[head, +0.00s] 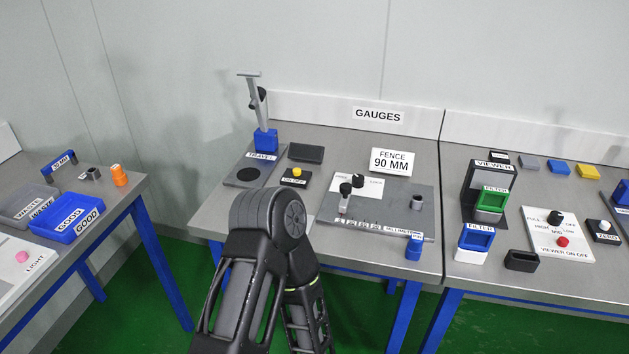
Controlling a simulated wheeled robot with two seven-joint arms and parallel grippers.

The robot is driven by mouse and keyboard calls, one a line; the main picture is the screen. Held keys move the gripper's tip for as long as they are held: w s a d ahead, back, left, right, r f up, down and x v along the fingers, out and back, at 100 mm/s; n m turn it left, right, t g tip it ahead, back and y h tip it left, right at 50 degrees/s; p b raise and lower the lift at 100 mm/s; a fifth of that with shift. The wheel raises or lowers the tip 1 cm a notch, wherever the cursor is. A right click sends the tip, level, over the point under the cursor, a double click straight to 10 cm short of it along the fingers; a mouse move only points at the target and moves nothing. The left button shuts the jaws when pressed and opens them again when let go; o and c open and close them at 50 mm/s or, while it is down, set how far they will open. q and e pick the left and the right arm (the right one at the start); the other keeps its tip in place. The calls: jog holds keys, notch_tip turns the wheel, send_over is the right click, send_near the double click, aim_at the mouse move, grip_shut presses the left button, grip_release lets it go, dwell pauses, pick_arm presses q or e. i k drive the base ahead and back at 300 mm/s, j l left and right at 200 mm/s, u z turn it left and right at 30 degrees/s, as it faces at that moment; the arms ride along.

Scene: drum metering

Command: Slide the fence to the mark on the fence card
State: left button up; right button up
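The fence card (393,161) stands at the back of the gauges table and reads "FENCE 90 MM". In front of it lies a grey plate (405,208) with a row of markings (358,225) along its front edge, too small to read. A small upright piece with a black top (345,197), which looks like the fence, stands near the plate's left end. Behind it is a black knob (358,181) by a white label that seems to read "LOCK". Neither gripper shows; one arm of mine rises in front of the table's left part.
A blue-based stand (265,139) with a tall lever is at the table's back left. A blue bottle-like piece (414,247) stands at the front right of the plate. A viewer table is to the right, and blue and grey bins (72,217) are on the left table.

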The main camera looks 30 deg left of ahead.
aim_at(345, 187)
jog(key=u, duration=0.85)
